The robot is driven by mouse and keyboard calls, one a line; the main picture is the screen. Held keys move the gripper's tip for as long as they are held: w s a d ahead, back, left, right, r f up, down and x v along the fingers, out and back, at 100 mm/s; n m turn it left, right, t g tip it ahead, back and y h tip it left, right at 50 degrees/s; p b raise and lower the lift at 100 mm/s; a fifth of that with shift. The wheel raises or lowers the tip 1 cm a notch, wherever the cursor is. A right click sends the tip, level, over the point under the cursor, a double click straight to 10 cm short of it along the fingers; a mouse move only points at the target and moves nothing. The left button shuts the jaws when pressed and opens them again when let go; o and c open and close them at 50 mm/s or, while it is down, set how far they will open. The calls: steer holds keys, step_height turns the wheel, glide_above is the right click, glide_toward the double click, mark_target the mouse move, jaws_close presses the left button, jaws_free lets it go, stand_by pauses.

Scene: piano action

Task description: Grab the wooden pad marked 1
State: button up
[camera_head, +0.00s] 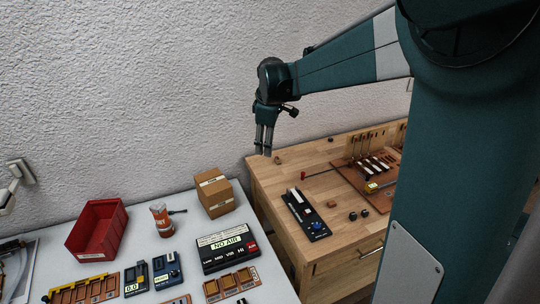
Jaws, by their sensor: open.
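My gripper (267,153) hangs from the arm, pointing down near the back left corner of the wooden workbench (279,178). Its fingers are slim and open, and nothing shows between them. No mark 1 is readable on any wooden piece. Small wood-coloured blocks sit in a tray (232,286) at the front of the white table (150,248), and similar ones sit in a long rack (83,290) at the left. A small brown block (331,204) lies on the workbench. I cannot tell which piece is the pad.
A red bin (97,229), an orange container (161,219), a cardboard box (213,192) and a black "NO AIR" device (227,248) stand on the white table. A black panel (305,215) and a brown board (372,183) with parts lie on the workbench. My column hides the right side.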

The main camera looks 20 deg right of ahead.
steer(key=w+d+f+n+g+p, duration=0.1)
steer(key=w+d+f+n+p, duration=0.45)
steer(key=w, duration=0.55)
steer(key=n+g+p, duration=0.1)
steer(key=g+p, duration=0.1)
glide_toward(278, 158)
steer(key=shift+s+f, duration=0.15)
steer(key=shift+s, duration=0.1)
steer(key=shift+w+d+f+n, duration=0.15)
steer(key=shift+d+f+n, duration=0.1)
steer(key=shift+f, duration=0.25)
steer(key=shift+f, duration=1.3)
steer(key=shift+a+f, duration=0.2)
steer(key=shift+f, duration=2.4)
